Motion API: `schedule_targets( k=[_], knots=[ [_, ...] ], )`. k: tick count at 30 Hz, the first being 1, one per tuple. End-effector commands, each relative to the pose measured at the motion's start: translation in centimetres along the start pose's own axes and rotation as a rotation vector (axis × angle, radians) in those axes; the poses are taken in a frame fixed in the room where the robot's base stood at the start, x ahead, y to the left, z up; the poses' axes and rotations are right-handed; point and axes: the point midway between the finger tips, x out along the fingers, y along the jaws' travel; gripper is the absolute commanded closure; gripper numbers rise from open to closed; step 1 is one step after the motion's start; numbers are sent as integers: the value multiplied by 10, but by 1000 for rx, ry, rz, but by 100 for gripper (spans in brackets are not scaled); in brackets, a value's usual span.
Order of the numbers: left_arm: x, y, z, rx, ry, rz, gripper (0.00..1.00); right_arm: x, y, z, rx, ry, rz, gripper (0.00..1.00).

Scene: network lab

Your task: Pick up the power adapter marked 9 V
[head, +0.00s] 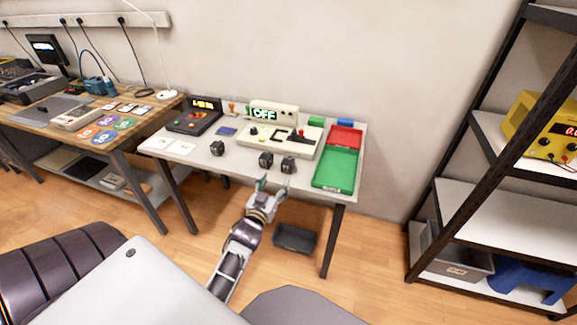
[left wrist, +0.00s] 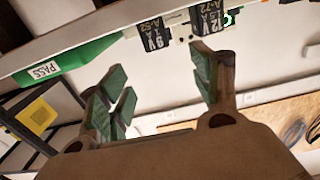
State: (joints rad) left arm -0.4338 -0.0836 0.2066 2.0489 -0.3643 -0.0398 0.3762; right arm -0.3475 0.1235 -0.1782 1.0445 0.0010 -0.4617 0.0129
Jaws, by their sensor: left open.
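The 9 V power adapter (left wrist: 155,38) is a small black block with white lettering in the left wrist view. It appears to be the rightmost of the three black blocks on the table in the head view (head: 288,165). Beside it is the 12 V adapter (left wrist: 208,19), which appears as the middle block (head: 265,160). A third black block (head: 217,148) stands further left, its marking unreadable. My left gripper (head: 271,183) is open and empty at the table's front edge, short of the adapters; its green-padded fingers show in the left wrist view (left wrist: 160,80). My right gripper is not in view.
A green tray (head: 334,181), marked PASS in the left wrist view (left wrist: 70,62), lies right of the adapters, with a red tray (head: 346,136) behind. A test panel with an OFF display (head: 265,114) stands behind them.

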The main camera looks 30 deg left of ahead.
Motion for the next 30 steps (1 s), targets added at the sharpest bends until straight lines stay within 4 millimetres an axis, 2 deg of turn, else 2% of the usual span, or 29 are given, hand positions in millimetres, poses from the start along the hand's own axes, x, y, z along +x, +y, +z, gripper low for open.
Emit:
schedule_targets(
  k=[8, 30],
  knots=[
    [14, 0, 0, 0, 2, 1, 36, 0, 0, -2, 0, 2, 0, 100],
    [74, 1, 0, 0, 1, 1, 36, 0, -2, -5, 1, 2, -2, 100]
  ],
)
